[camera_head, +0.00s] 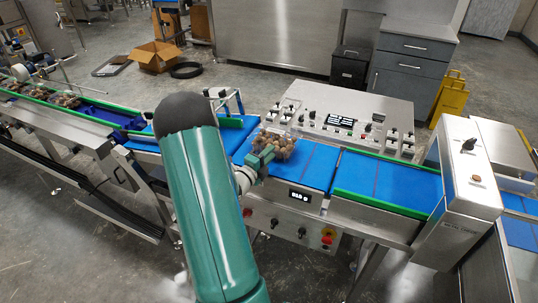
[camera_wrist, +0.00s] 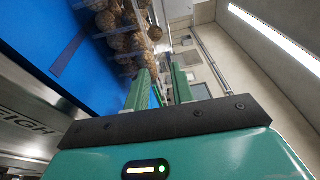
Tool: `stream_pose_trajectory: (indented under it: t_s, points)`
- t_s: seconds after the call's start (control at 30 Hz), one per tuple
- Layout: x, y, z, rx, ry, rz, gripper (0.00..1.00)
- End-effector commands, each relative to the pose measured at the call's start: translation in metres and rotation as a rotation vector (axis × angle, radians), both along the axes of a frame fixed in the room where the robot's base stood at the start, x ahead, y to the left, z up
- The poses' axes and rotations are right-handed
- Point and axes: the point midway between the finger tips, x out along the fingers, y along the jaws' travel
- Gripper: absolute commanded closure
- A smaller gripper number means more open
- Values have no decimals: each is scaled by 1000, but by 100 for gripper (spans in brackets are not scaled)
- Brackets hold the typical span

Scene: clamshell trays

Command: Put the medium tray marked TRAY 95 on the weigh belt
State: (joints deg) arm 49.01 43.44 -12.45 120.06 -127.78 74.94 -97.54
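A clear clamshell tray (camera_head: 278,143) filled with brown round items is at the left end of the blue weigh belt (camera_head: 314,168). No TRAY 95 marking can be read on it. The display on the front of the belt is too small to read surely. My gripper (camera_head: 262,157) is at the near side of this tray. In the wrist view the two green fingers of my gripper (camera_wrist: 161,72) reach toward the tray (camera_wrist: 128,28), with a narrow gap between them. I cannot tell whether they clamp its edge, or whether the tray touches the belt.
A control panel (camera_head: 344,122) with knobs stands behind the belt. A green-edged blue belt (camera_head: 388,184) continues right to a steel metal-detector housing (camera_head: 470,170). At the left, several filled trays (camera_head: 65,99) lie on a conveyor. A cardboard box (camera_head: 155,55) is on the floor behind.

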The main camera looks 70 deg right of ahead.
Motion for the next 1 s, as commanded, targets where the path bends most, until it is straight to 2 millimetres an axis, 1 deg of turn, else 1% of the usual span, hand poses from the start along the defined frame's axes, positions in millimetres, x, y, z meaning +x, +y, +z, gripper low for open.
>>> stream_pose_trajectory:
  t_s: [0.17, 0.4, 0.5, 0.6, 0.77, 1.0]
  points:
    - [9, 21, -1, 1, 1, 5, 76]
    - [25, 70, -3, 1, 2, 7, 76]
    - [30, 88, -4, 1, 2, 4, 76]
    - [34, 101, -4, 0, 0, 3, 76]
    - [37, 111, -4, -1, 0, 1, 76]
    - [37, 112, -4, -2, -2, 0, 76]
